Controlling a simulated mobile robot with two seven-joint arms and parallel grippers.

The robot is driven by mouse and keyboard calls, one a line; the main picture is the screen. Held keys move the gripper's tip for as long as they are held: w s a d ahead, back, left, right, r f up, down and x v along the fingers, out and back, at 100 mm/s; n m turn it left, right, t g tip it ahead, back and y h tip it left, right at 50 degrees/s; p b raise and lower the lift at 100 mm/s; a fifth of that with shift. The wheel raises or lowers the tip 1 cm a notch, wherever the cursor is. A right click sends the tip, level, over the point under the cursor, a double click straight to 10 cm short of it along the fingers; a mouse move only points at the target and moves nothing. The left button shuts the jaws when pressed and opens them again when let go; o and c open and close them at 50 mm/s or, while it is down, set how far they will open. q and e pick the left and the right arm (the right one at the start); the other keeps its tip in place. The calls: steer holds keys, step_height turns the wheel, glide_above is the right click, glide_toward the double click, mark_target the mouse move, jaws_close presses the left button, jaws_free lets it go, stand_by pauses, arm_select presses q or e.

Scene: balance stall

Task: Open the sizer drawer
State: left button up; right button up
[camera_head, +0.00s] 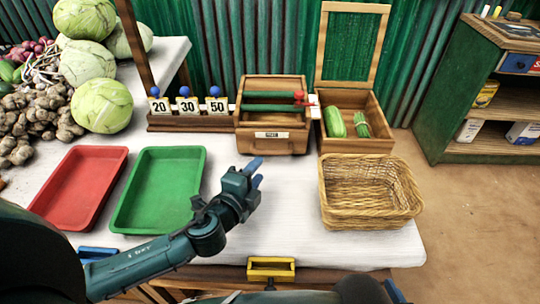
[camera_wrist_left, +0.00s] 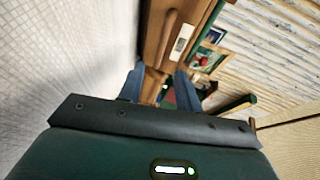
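The sizer (camera_head: 272,88) is a wooden box with green bars and a red piece on top, at the back middle of the table. Its drawer front (camera_head: 290,145), with a white label and a wooden handle, looks shut. My left gripper (camera_head: 257,172) is just in front of the drawer front in the head view. Its blue fingers are apart, with nothing clearly held between them. In the left wrist view the fingers (camera_wrist_left: 160,85) point toward the wooden front, with its label (camera_wrist_left: 181,42) and handle (camera_wrist_left: 169,30) ahead. I cannot tell if they touch it. My right gripper is not recognisable.
A wicker basket (camera_head: 368,195) stands right, before a lidded box (camera_head: 352,145) with green vegetables. Number cards (camera_head: 188,106) stand left of the sizer. A yellow handle (camera_head: 270,268) is at the front edge.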

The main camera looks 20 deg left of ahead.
arm_select(q)
steer(key=x, duration=0.8)
steer(key=shift+w, duration=0.15)
jaws_close()
stand_by(0.3)
